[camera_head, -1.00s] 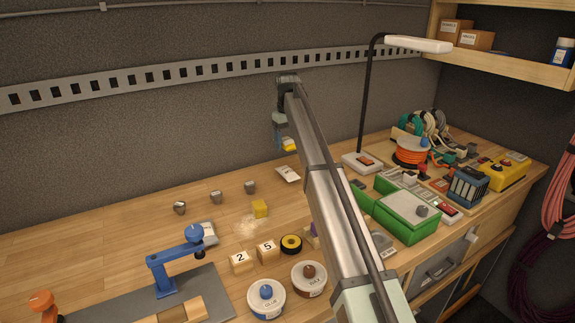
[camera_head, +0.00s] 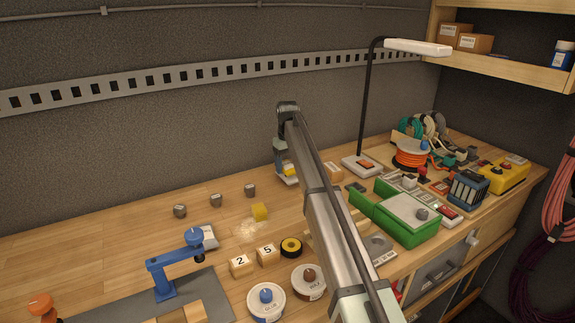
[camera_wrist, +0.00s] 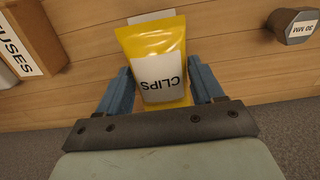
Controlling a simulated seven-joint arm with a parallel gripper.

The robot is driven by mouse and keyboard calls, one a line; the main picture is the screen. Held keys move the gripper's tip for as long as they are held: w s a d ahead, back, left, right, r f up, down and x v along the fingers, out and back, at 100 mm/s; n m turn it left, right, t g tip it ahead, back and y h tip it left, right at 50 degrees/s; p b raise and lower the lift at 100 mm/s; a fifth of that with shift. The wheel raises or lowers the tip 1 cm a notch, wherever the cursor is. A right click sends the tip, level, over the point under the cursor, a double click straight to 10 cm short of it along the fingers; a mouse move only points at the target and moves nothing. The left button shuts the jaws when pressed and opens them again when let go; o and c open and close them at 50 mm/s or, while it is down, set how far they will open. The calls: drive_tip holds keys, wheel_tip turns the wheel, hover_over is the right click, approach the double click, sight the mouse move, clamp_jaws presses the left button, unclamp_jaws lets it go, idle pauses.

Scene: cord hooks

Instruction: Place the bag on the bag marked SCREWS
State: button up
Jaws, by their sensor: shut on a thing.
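A yellow bag (camera_wrist: 150,42) with a white label reading CLIPS hangs between the two blue fingers of my gripper (camera_wrist: 163,82) in the wrist view. My gripper is shut on it. In the head view a small part of the yellow bag (camera_head: 290,170) shows beside my arm, low over the bench. A pale flat packet (camera_head: 288,181) shows just beneath it, mostly hidden; its marking cannot be read. I cannot tell whether the yellow bag touches it. No marking SCREWS is legible in either view.
A cardboard box marked FUSES (camera_wrist: 32,35) stands close on the left in the wrist view. A grey block marked 30 MM (camera_wrist: 300,28) is at the upper right. A lamp base (camera_head: 362,166) and a green box (camera_head: 408,218) stand right of my arm.

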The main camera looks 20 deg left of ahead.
sight(288, 163)
drive_tip(key=shift+f, duration=0.1)
drive_tip(key=o, duration=1.1)
wheel_tip(288, 163, up, 12)
drive_tip(key=shift+r, duration=0.15)
